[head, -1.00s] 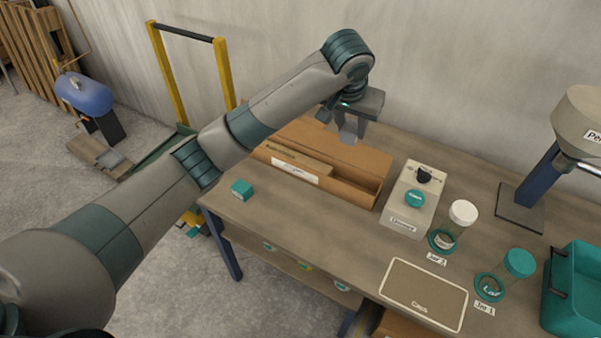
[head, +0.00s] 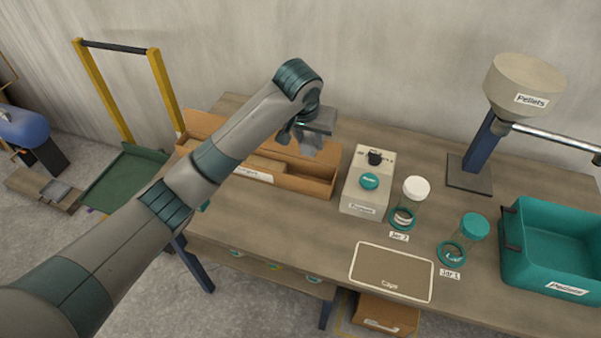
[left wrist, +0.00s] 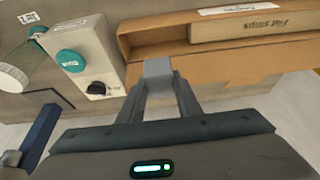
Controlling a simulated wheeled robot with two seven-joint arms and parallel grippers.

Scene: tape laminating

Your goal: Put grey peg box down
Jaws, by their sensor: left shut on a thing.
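My left gripper (head: 307,142) is shut on a small light grey block, the grey peg box (head: 313,149). It holds the box over the back right part of the long brown cardboard tray (head: 313,187). In the left wrist view the grey peg box (left wrist: 157,68) sits between the fingertips (left wrist: 160,88), in front of the tray's end. The fingers cover part of the box; whether it touches the tray is unclear. My right gripper is not in view.
A grey dispenser (head: 352,205) with a teal button stands right of the tray. Two jars, a Caps mat (head: 391,272), a teal bin (head: 555,245) and a Pellets hopper (head: 524,80) are further right. Bare tabletop (head: 280,222) lies in front of the tray.

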